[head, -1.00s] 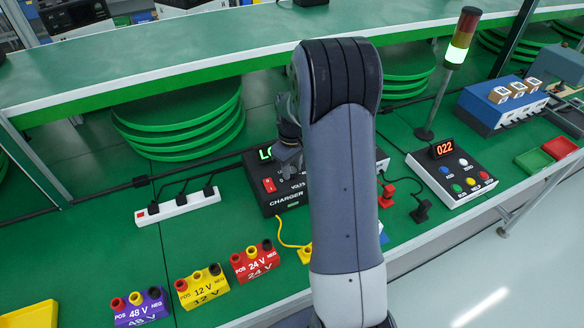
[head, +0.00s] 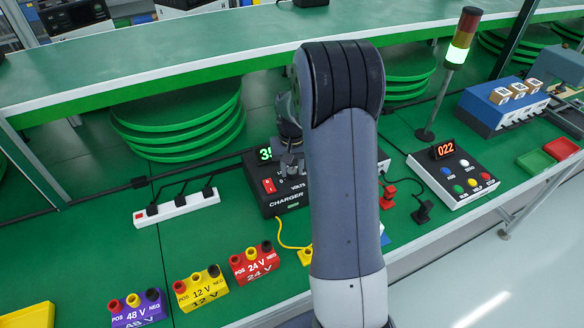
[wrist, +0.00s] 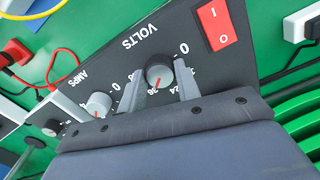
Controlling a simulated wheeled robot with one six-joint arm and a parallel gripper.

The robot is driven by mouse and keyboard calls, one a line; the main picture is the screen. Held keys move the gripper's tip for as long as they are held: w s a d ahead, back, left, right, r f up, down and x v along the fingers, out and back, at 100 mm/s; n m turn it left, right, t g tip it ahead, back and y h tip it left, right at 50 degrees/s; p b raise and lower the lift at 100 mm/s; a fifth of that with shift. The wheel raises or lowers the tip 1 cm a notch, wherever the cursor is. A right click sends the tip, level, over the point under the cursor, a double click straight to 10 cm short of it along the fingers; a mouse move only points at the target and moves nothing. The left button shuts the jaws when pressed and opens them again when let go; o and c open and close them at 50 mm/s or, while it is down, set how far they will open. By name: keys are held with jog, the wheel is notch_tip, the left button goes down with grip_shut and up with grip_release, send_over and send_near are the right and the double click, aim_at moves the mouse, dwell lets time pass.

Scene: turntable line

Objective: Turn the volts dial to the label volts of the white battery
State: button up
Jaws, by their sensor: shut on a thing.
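The black charger (head: 268,200) stands on the green table, partly hidden behind my arm in the head view. Its green display (head: 265,154) starts with 3; my arm cuts off the rest. In the wrist view, the grey volts dial (wrist: 159,74) sits between the two fingers of my gripper (wrist: 160,68), which is shut on it. The dial's red mark points down-left, close to the 36 on the scale. The head view shows purple 48 V (head: 140,309), yellow 12 V (head: 200,290) and red 24 V (head: 255,264) batteries. I see no white battery in either view.
The amps dial (wrist: 98,104) is close beside one finger. A red rocker switch (wrist: 217,27) is near the other. A white power strip (head: 178,208) lies left of the charger. A button box (head: 452,178) reading 022 stands right.

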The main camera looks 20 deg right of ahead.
aim_at(292, 171)
dwell(0.4)
jog(key=o, duration=1)
jog(key=shift+c, duration=0.2)
jog(key=shift+r, duration=0.15)
notch_tip(292, 171, up, 11)
jog(key=shift+f, duration=0.2)
notch_tip(292, 171, down, 11)
